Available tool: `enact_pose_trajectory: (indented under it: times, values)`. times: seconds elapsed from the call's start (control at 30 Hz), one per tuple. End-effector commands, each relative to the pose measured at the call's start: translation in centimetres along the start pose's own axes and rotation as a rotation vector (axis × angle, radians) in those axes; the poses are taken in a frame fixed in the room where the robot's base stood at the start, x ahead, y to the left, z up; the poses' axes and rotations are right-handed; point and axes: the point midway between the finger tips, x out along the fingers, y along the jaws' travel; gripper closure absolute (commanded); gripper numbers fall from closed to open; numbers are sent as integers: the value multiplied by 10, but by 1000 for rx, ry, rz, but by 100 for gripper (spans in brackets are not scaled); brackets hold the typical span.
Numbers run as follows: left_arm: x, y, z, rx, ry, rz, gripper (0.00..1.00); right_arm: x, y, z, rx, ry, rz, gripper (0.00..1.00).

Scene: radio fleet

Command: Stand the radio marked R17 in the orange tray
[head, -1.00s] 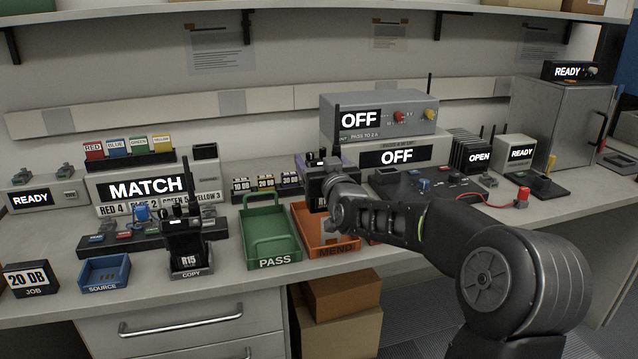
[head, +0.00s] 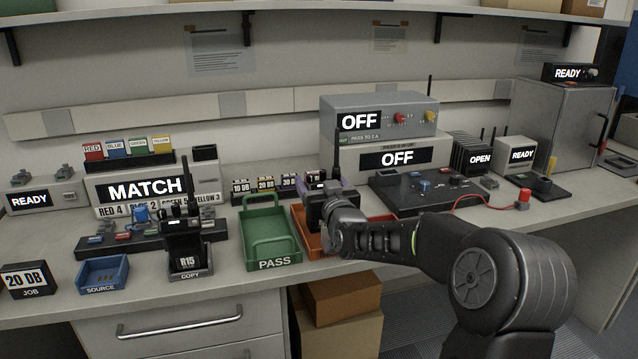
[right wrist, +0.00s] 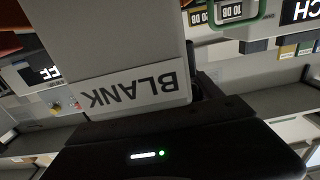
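My right gripper (head: 328,222) is over the orange tray (head: 299,222). It is shut on a dark radio (head: 316,206) with a thin antenna, which stands roughly upright at the tray. The gripper and arm cover most of the tray and the radio's lower part, so its number cannot be read and contact with the tray floor cannot be told. Another radio, marked R15 (head: 186,250), stands in the COPY holder at the left. My left gripper is not in view.
The green PASS tray (head: 270,232) is directly left of the orange tray. A blue SOURCE tray (head: 88,285) lies further left. Small DB blocks (head: 265,185) line the back. A black control panel (head: 410,205) with a red cable is at the right.

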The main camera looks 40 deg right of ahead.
Motion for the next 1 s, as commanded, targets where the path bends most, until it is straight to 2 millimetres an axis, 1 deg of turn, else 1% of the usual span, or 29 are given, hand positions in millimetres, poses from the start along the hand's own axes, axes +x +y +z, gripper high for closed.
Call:
enact_pose_trajectory:
  times: [0.03, 0.23, 0.47, 0.6, 0.67, 0.77, 0.87, 1.0]
  values:
    - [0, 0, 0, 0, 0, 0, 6, 0, 0, 0, 0, -1, 0, 22]
    - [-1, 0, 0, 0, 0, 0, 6, 0, 0, 0, 0, -1, 0, 6]
    - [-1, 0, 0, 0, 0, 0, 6, 0, 0, 0, 0, -1, 0, 6]
    - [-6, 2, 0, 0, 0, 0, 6, 0, 0, -5, 0, -1, 0, 6]
    - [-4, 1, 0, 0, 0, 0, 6, -6, 0, -3, -1, 0, 0, 6]
    - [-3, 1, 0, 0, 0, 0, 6, -19, 0, -4, -2, 1, 0, 6]
    - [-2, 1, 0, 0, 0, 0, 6, -38, 0, -4, -2, 1, 0, 6]
    - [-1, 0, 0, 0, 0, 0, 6, -69, 0, -3, -1, 0, 1, 6]
